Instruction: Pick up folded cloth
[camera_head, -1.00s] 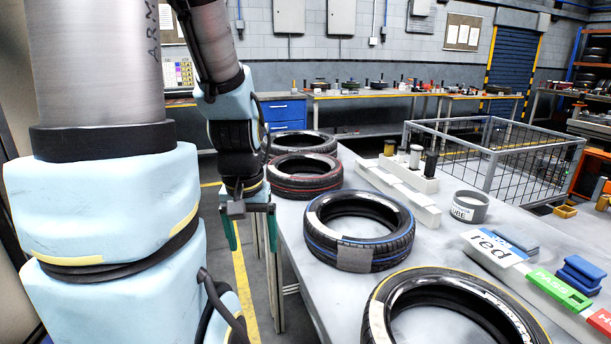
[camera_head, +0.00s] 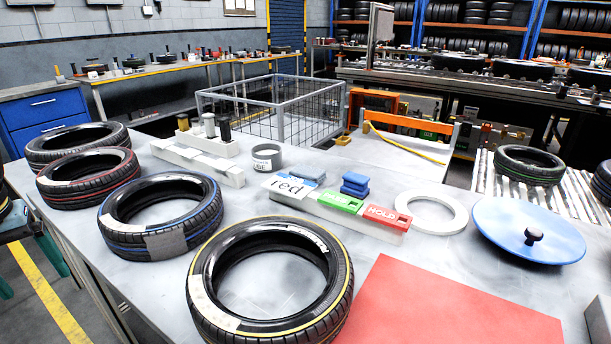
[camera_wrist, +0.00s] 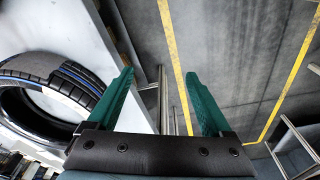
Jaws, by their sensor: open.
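A small stack of folded blue cloth (camera_head: 355,184) lies on the grey table behind the green PASS block. My gripper (camera_head: 28,270) is at the left edge of the head view, beside the table's left side and far from the cloth. In the wrist view my gripper (camera_wrist: 159,73) has its two green fingers wide apart with nothing between them. The wrist view shows floor and a tyre, but no cloth.
Several tyres line the table's left and front, the nearest with a yellow stripe (camera_head: 270,285). A blue lid (camera_head: 500,230) and red mat (camera_head: 450,310) lie right.

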